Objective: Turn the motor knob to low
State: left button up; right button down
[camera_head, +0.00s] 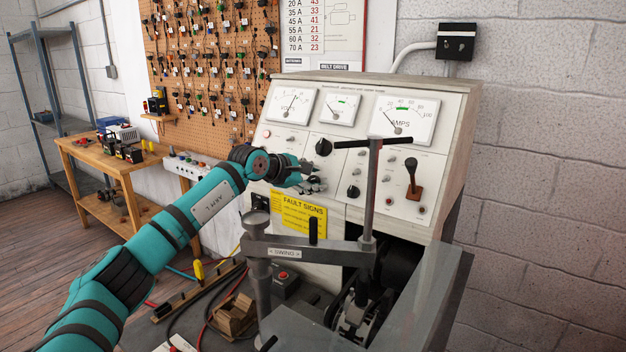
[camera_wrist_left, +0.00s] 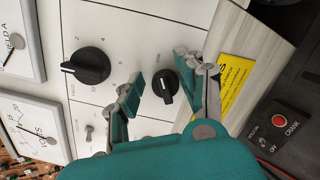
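The motor knob (camera_wrist_left: 165,86) appears to be the smaller black knob on the pale test panel (camera_head: 430,222); its label is too small to read. Its white mark points toward the bottom of the left wrist view. My left gripper (camera_head: 312,180) is at the panel front, and in the left wrist view the gripper (camera_wrist_left: 166,92) is open, with one finger on each side of this knob. I cannot tell whether the fingers touch it. In the head view the gripper hides this knob. My right gripper is not in view.
A larger black knob (camera_head: 323,147), also in the left wrist view (camera_wrist_left: 87,66), sits above. Another knob (camera_head: 353,191) and a lever (camera_head: 413,178) are to the right. A yellow sign (camera_head: 303,215) lies below. A metal clamp post (camera_head: 370,195) stands in front of the panel.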

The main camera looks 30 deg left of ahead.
pick_arm(q)
jog(key=shift+o, duration=1.1)
jog(key=v, duration=1.2)
